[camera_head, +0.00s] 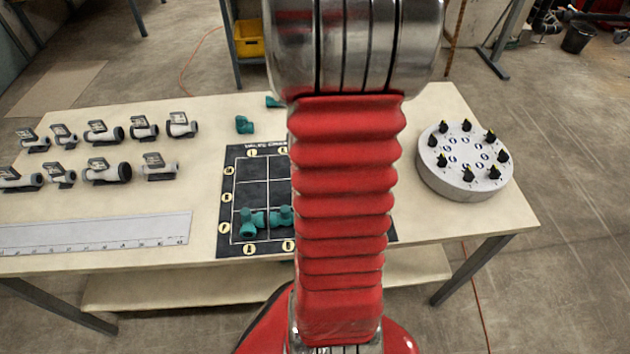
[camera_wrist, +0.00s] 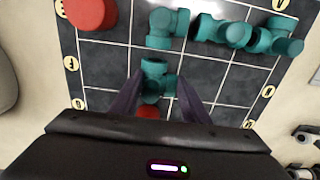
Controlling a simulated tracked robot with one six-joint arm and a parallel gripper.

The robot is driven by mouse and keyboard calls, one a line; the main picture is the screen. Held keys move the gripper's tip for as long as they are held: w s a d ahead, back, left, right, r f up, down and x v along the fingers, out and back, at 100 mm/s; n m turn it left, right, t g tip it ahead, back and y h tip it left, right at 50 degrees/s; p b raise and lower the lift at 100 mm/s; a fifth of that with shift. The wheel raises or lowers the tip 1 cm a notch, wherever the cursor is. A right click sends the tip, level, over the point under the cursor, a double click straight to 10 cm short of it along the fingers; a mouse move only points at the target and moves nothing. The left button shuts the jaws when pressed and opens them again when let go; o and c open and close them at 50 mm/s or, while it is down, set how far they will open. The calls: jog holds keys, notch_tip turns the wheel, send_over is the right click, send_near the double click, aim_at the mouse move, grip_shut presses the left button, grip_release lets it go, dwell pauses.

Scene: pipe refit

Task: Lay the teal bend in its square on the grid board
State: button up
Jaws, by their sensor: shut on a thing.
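In the wrist view my gripper (camera_wrist: 157,88) is shut on a teal pipe piece (camera_wrist: 153,72), taken to be the teal bend, with its dark fingers on either side. The held piece shows over the dark grid board (camera_wrist: 105,58); I cannot tell whether it touches the board. Several other teal fittings lie in squares along the board's top edge in the wrist view, including one (camera_wrist: 165,28) above the held piece. In the head view my red arm hides my gripper and part of the grid board (camera_head: 228,190).
A red disc (camera_wrist: 92,10) lies in a corner square, and a small red patch (camera_wrist: 148,112) shows below the held piece. Loose teal pieces (camera_head: 244,125) lie behind the board. Grey fittings (camera_head: 103,132) and a ruler (camera_head: 100,233) are left; a round grey dial (camera_head: 465,160) is right.

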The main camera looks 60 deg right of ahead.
jog(key=shift+f, duration=0.85)
jog(key=o, duration=1.1)
jog(key=shift+f, duration=0.1)
jog(key=shift+o, duration=0.2)
notch_tip(320, 180, up, 12)
